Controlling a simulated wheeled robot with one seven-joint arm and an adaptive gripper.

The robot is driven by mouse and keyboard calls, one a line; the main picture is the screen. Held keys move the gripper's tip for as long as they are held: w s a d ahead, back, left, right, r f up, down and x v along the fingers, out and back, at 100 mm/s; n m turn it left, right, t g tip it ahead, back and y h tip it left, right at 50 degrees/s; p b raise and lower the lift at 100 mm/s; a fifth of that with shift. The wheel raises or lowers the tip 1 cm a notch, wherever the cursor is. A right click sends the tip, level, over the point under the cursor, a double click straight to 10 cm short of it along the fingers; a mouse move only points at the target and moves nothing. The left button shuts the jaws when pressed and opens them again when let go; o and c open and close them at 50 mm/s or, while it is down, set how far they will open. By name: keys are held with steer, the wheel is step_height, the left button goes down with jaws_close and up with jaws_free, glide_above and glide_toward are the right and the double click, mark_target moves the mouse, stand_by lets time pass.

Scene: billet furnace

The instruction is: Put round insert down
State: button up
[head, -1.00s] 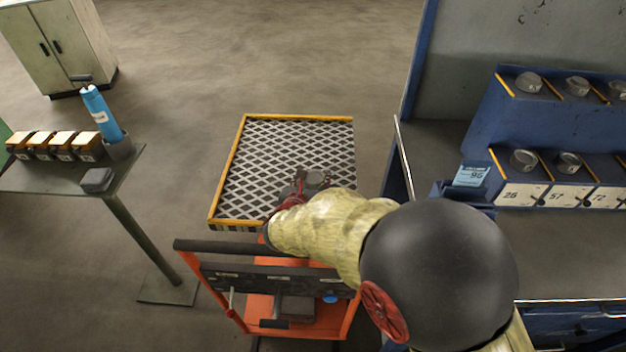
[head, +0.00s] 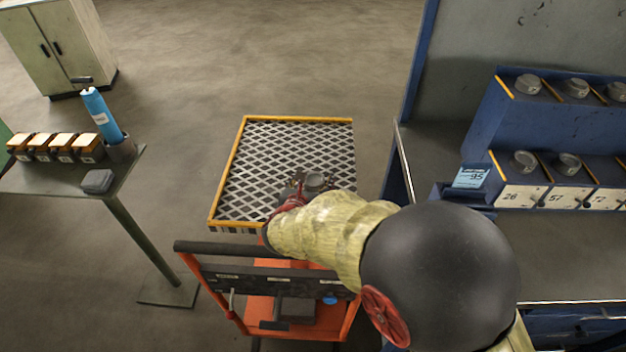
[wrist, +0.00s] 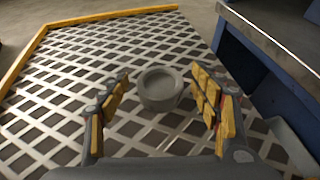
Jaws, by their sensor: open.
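The round insert (wrist: 161,88) is a grey round piece with a shallow dished top. It stands upright on the grated platform (wrist: 60,70) with a yellow edge. My gripper (wrist: 160,98) is open, its yellow-padded fingers on either side of the insert with a gap on each side. In the head view the insert (head: 315,180) shows just beyond my gripper (head: 302,186), on the right part of the platform (head: 262,150). My arm hides the near right corner of the platform.
An orange trolley frame (head: 255,300) stands at the near side of the platform. A blue bench with several round pieces in numbered slots (head: 545,195) is at right. Most of the grating is bare.

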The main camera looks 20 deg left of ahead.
steer(key=p+v, duration=0.2)
steer(key=v, duration=0.5)
steer(key=shift+s+r, duration=0.1)
steer(key=shift+s, duration=0.05)
steer(key=s+d+r+m+g+h, duration=0.1)
steer(key=d+r+m+g+h, duration=0.15)
steer(key=d+r+m, duration=0.8)
steer(key=s+d+f+m+g+h, duration=0.15)
steer(key=d+m+h, duration=0.3)
steer(key=d, duration=1.35)
steer(key=s+d+r+m+g+y, duration=0.2)
steer(key=s+d+m+g, duration=0.2)
steer(key=s+d+m, duration=0.7)
steer(key=s+a+r+m+y, duration=0.2)
steer(key=s+m+y, duration=0.2)
steer(key=s+m, duration=0.5)
steer(key=shift+a+r+m+y, duration=0.3)
steer(key=shift+r+m, duration=0.1)
steer(key=shift+m, duration=0.3)
